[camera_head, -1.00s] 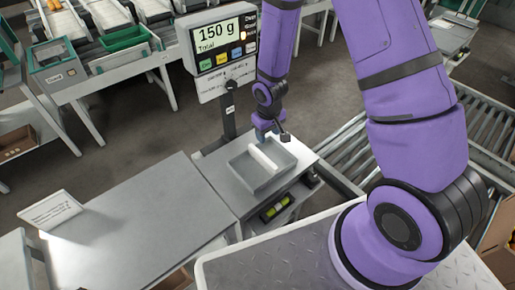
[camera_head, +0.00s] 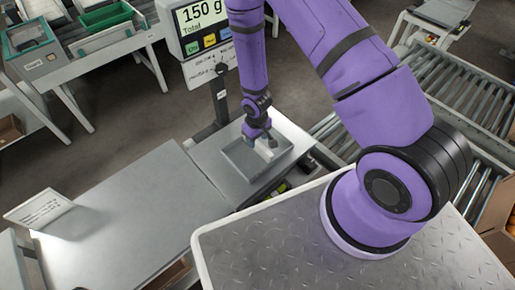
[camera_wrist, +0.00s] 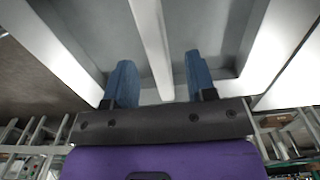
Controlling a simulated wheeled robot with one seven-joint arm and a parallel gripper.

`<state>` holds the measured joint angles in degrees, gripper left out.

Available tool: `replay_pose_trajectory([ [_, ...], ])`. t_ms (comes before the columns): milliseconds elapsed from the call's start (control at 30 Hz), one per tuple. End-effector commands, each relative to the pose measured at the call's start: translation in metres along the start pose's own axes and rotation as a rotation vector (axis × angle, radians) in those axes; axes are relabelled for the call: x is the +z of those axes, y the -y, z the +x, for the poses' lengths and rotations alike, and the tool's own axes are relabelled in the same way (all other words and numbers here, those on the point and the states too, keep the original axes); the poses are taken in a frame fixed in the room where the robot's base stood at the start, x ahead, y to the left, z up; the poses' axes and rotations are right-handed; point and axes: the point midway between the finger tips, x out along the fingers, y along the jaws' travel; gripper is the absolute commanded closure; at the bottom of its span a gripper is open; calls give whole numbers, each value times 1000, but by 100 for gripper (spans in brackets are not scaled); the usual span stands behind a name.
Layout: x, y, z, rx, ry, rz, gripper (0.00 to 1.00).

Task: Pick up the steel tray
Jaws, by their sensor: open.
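The steel tray (camera_head: 238,160) is a shallow grey rectangular tray with a raised, lighter bar across its middle. It sits on the platform of the weighing scale. My gripper (camera_head: 259,141) is over the tray at the bar and hides part of it. In the wrist view, my gripper (camera_wrist: 160,78) is open, with one blue finger on each side of the pale bar (camera_wrist: 151,45) and a gap on both sides. The tray's side wall (camera_wrist: 55,45) slopes past the left finger. How far the fingertips stand above the tray floor I cannot tell.
The scale display (camera_head: 203,18) reads 150 g on a post behind the tray. A grey table (camera_head: 120,215) with a sign card (camera_head: 38,210) lies to the left, its top mostly clear. A roller conveyor (camera_head: 455,85) is at the right.

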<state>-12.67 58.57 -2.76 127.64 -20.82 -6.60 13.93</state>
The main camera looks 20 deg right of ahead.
Motion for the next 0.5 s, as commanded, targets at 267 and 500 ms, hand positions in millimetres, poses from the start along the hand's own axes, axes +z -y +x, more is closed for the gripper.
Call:
replay_pose_trajectory([
  [267,1,-2,28,0,2,-1,49],
  [500,1,-3,50,0,1,0,49],
])
